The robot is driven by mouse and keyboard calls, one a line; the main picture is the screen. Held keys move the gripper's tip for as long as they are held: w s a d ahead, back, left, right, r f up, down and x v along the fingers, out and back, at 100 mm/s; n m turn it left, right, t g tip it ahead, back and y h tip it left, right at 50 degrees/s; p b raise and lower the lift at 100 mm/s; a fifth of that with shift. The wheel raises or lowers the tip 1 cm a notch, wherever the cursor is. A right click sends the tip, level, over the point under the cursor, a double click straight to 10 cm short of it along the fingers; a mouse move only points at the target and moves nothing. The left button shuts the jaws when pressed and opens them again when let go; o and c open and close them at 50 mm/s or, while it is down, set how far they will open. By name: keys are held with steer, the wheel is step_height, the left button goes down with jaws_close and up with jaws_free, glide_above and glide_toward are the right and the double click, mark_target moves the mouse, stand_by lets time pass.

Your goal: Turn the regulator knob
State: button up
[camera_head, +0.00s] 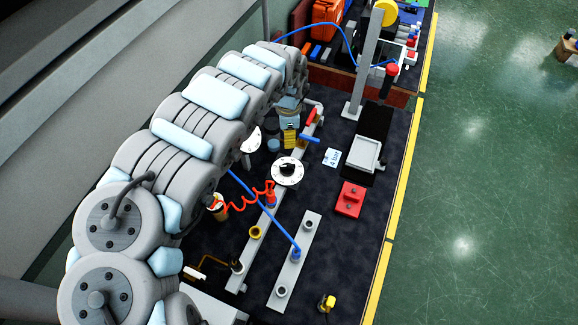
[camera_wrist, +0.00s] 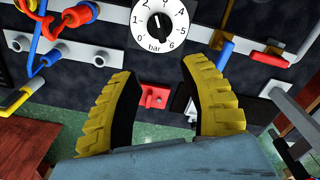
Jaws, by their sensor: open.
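The regulator knob (camera_head: 287,168) is a black knob on a round white dial, standing on the dark bench panel near the middle of the head view. In the wrist view the knob (camera_wrist: 159,23) sits at top centre, its dial marked 0 to 6 and "bar". My gripper has yellow ribbed fingers, set apart with nothing between them in the wrist view (camera_wrist: 157,68). In the head view my gripper (camera_head: 290,137) is just above the knob in the picture, apart from it. My arm hides part of the bench to the left.
A red block (camera_head: 349,200) lies right of the knob. A red-handled valve (camera_head: 311,116) and a blue lever (camera_head: 310,139) are close to my gripper. A red coiled hose (camera_head: 247,192) and a blue hose (camera_head: 262,213) run left of and below the knob. A grey post (camera_head: 366,70) stands behind.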

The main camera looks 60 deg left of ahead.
mark_target(289, 166)
steer(key=shift+w+f+b, duration=0.15)
steer(key=shift+f+b, duration=0.4)
steer(key=shift+f, duration=6.1)
steer(key=shift+f+b, duration=0.35)
steer(key=shift+f, duration=1.65)
jaws_close()
